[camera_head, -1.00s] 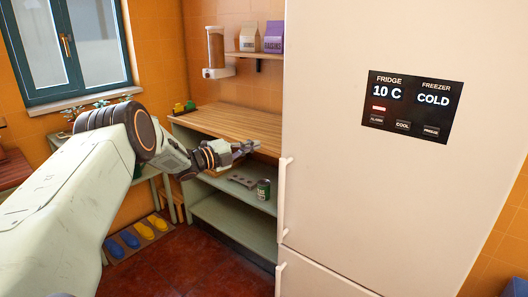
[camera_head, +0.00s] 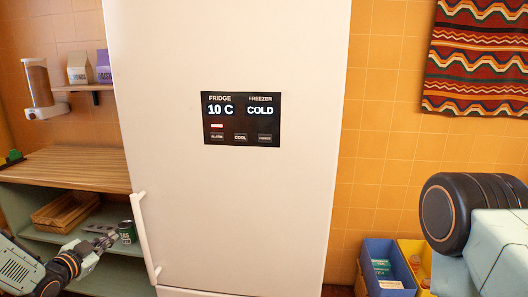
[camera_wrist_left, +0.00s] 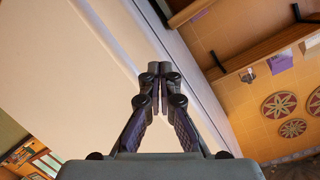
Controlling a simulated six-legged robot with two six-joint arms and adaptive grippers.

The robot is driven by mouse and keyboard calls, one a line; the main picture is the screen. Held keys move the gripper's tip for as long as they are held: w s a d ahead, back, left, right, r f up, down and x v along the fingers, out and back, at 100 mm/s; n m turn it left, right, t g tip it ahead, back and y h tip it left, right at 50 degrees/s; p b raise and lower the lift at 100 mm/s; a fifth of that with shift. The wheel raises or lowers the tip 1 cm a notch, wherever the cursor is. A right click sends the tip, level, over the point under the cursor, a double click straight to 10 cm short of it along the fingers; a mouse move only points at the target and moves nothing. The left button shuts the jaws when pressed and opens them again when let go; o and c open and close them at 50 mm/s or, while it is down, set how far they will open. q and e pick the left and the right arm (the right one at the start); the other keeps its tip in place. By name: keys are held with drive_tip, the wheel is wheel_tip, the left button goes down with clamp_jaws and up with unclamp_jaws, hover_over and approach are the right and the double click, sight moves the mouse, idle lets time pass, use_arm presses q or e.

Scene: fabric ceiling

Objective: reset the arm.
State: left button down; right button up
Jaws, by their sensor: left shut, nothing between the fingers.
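My left gripper (camera_head: 106,241) is at the lower left of the head view, in front of the shelf unit and left of the fridge handle. Its arm comes in from the lower left corner. In the left wrist view its two fingers (camera_wrist_left: 160,72) meet at the tips, with nothing between them. A pale part of my right arm with a black joint shows at the right edge of the head view. My right gripper is out of view.
The white fridge (camera_head: 240,205) stands close, its handle (camera_head: 145,238) near my left gripper. A green can (camera_head: 127,232) and a wooden crate (camera_head: 65,211) are on the shelf below the wooden counter (camera_head: 70,168). A blue bin (camera_head: 388,252) and a yellow bin (camera_head: 414,250) stand at the right.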

use_arm(q)
drive_tip(key=s+d+f+n+g+b, duration=0.2)
drive_tip(key=s+d+f+n+g, duration=0.55)
drive_tip(key=s+d+f, duration=0.85)
drive_tip(key=s+d+f+g+y+b, duration=0.1)
drive_tip(key=s+d+f+g+b, duration=0.1)
drive_tip(key=s, duration=1.4)
drive_tip(key=s+d+f+n+g+b, duration=0.1)
drive_tip(key=s+d+f+g, duration=0.3)
drive_tip(key=s, duration=1.2)
drive_tip(key=shift+f+g+y+b, duration=0.4)
drive_tip(key=shift+f+g+b, duration=0.15)
drive_tip(key=shift+f+g, duration=0.3)
